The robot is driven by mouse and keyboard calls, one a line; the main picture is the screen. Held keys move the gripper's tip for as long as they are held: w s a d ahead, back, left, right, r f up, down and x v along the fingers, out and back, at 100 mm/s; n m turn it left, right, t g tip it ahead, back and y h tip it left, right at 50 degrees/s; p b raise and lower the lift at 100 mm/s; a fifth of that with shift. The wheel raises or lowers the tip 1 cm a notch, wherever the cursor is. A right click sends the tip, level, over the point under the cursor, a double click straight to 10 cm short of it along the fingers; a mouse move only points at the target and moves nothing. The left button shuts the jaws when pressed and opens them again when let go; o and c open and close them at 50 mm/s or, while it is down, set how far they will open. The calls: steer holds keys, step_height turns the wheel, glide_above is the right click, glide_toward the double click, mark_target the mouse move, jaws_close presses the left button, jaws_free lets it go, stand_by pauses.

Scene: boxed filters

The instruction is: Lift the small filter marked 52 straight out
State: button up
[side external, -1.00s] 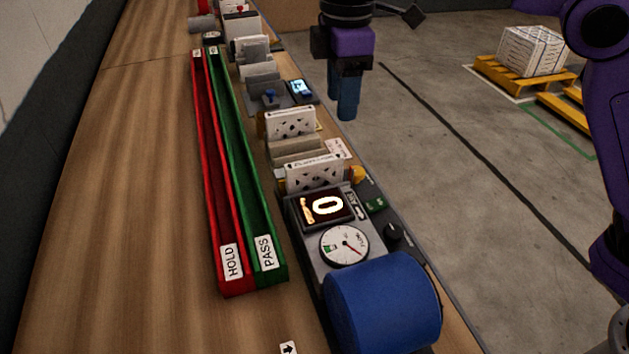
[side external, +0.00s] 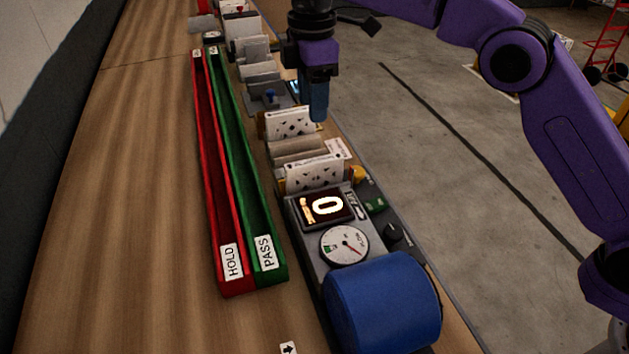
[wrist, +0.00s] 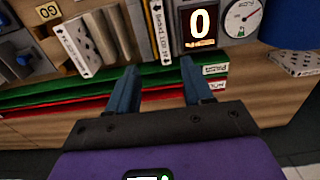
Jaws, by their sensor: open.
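No number 52 can be read, so I cannot tell which filter carries it. A white speckled boxed filter (side external: 291,124) stands upright in the row in the side view, and a second speckled one (side external: 316,174) stands nearer the gauge. In the wrist view a white filter (wrist: 73,50) with a printed edge stands at the upper left, and another labelled edge (wrist: 159,32) shows at top centre. My gripper (side external: 318,108) is above the row's right side, near the first speckled filter. Its blue fingers are apart and empty in the wrist view (wrist: 158,74).
A red HOLD trough (side external: 224,220) and a green PASS trough (side external: 255,220) run left of the row. A lit display (side external: 327,207), a dial gauge (side external: 345,245) and a blue cylinder (side external: 382,302) stand at the near end. Open wooden bench (side external: 140,180) lies at left.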

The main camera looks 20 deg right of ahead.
mark_target(315, 161)
step_height(315, 161, down, 10)
steer(key=shift+r, duration=0.15)
steer(key=shift+s+d+f, duration=0.1)
steer(key=shift+s+f, duration=0.05)
steer(key=shift+f, duration=1.15)
steer(key=shift+s+d+f, duration=0.1)
steer(key=shift+f, duration=1.2)
jaws_close()
